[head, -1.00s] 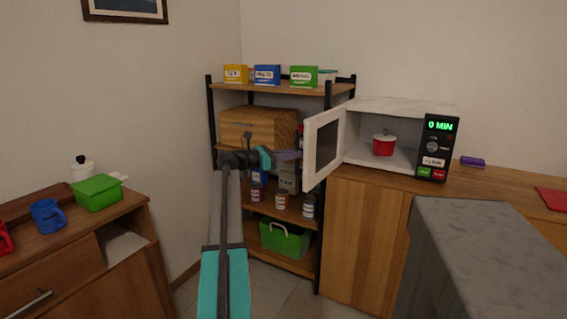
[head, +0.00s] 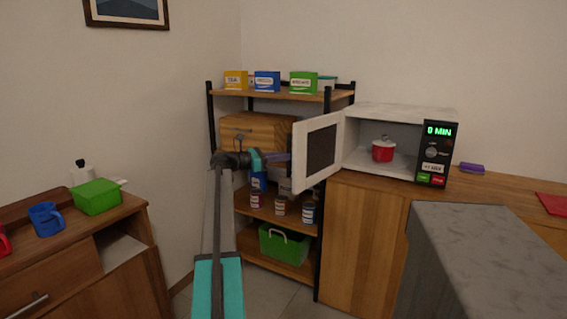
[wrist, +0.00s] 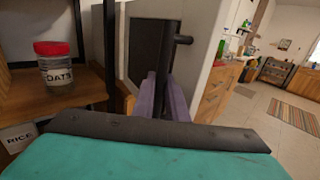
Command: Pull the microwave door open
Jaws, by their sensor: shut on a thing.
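The white microwave (head: 400,108) stands on the wooden counter at the right, with a lit display reading 0 MIN. Its door (head: 300,140) is wide open, swung out to the left. A red pot with a white lid (head: 383,151) sits inside. My gripper (head: 284,157) reaches the door's free left edge from the left. In the wrist view, the purple fingers (wrist: 165,85) are shut on the dark door handle (wrist: 164,45), in front of the door (wrist: 193,65). The exact contact is partly hidden by the fingers.
A shelf rack (head: 330,100) with boxes and jars stands close behind my arm. An oats jar (wrist: 55,68) is near on the left in the wrist view. A grey-topped block (head: 480,235) stands in front of the counter. Open floor lies right in the wrist view.

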